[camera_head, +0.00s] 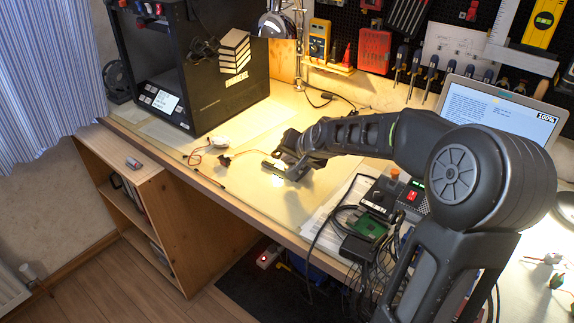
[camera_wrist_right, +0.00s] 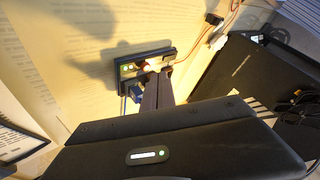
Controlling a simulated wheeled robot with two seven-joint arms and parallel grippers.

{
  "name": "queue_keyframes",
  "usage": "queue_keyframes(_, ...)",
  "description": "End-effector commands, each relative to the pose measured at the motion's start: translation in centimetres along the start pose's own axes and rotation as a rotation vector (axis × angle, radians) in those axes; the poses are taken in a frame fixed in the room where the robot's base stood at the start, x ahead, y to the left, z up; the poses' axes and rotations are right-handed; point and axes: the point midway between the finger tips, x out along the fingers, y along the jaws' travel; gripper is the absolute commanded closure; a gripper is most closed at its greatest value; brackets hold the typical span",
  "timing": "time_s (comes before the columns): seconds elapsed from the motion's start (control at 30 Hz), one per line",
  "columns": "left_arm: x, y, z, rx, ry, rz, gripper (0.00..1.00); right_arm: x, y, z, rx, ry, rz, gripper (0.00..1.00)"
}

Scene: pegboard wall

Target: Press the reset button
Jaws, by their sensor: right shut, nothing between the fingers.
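My right gripper (camera_head: 276,171) reaches in from the right and points down at the workbench, shut and empty. In the right wrist view its closed fingertips (camera_wrist_right: 163,76) are at a small dark device (camera_wrist_right: 128,72) with green lights, lying on paper. The fingertips overlap the right part of the device; I cannot tell whether they touch it. A button marked reset cannot be made out; the fingers may cover it. A blue connector sits at the device's near edge, and a thin cable runs away from its far end. My left gripper is not in view.
A black 3D printer (camera_head: 205,75) stands at the back left of the workbench (camera_head: 215,190). A laptop (camera_head: 497,108) is at the right. Cables and a green circuit board (camera_head: 367,228) lie near the front edge. A desk lamp (camera_head: 276,24) stands behind.

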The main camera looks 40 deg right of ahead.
Motion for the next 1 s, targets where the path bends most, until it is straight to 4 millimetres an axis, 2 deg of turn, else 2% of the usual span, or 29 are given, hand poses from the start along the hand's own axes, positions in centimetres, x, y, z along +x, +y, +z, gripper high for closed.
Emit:
queue_keyframes(0.27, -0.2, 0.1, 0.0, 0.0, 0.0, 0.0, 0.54, -0.1, -0.1, -0.1, 0.0, 0.001, 0.0, 1.0)
queue_keyframes(0.7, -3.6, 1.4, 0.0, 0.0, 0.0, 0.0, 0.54, -3.0, -2.2, -2.2, 0.001, 0.001, -0.001, 1.0)
queue_keyframes(1.0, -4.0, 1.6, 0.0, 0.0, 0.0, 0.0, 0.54, -3.5, -2.5, -2.5, 0.001, 0.001, 0.0, 1.0)
